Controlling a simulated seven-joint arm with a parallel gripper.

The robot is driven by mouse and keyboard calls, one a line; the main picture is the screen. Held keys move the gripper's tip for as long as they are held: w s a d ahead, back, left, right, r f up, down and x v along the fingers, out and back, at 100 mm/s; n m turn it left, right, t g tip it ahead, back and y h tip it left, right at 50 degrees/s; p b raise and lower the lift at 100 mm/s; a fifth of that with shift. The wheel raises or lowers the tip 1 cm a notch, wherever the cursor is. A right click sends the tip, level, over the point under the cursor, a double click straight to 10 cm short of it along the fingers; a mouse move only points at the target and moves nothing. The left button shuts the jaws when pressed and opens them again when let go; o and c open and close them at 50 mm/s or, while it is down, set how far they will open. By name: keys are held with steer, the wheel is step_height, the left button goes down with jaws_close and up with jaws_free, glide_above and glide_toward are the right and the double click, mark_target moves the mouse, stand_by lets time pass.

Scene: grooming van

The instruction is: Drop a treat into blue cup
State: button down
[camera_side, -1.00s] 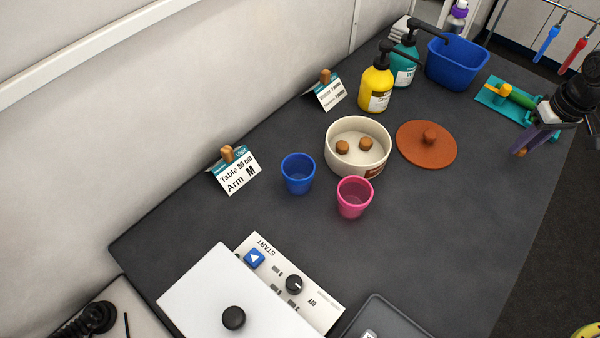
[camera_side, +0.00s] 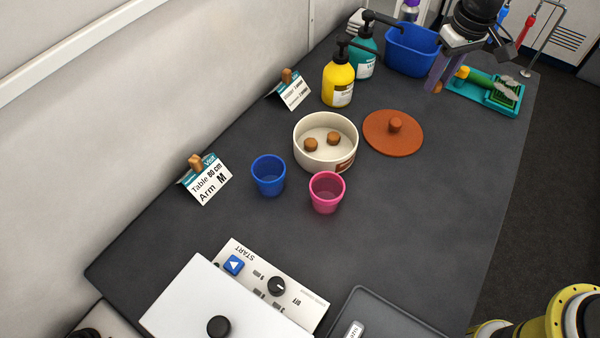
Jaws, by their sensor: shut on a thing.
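The blue cup (camera_side: 268,177) stands upright on the dark table, left of the pink cup (camera_side: 326,194); no treat shows inside it. A cream bowl (camera_side: 325,160) behind the cups holds two round brown treats (camera_side: 321,141). My gripper (camera_side: 438,82) is at the upper right, pointing down with purple fingers shut on a brown treat (camera_side: 437,88), only partly visible at the fingertips. It is above the table, well to the right of and behind the blue cup, just left of the teal tray.
A terracotta lid (camera_side: 393,135) lies right of the bowl. Yellow (camera_side: 338,82) and teal (camera_side: 363,58) pump bottles, a blue bin (camera_side: 412,52) and a teal tray (camera_side: 490,92) stand at the back. A sign (camera_side: 205,180) stands left of the blue cup. The table's right front is clear.

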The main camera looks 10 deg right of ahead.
steer(key=a+r+n, duration=0.2)
steer(key=a+r, duration=0.1)
steer(key=a, duration=0.9)
steer(key=s+a+n, duration=0.1)
steer(key=s+a, duration=0.2)
steer(key=a, duration=0.4)
steer(key=s+a+n, duration=0.2)
steer(key=s+a, duration=0.1)
steer(key=a, duration=0.4)
steer(key=s+a+f+n, duration=0.1)
steer(key=s+a, duration=0.2)
steer(key=a, duration=0.4)
steer(key=shift+a+n+y, duration=0.15)
steer(key=shift+n+y, duration=0.15)
steer(key=shift+y, duration=0.1)
steer(key=shift+s+a+f, duration=0.15)
steer(key=shift+s+f, duration=0.05)
steer(key=shift+f, duration=1.4)
steer(key=shift+s+a+f, duration=0.1)
steer(key=shift+s+f, duration=0.05)
steer(key=shift+f, duration=1.4)
steer(key=c, duration=0.5)
jaws_free()
steer(key=shift+c, duration=0.2)
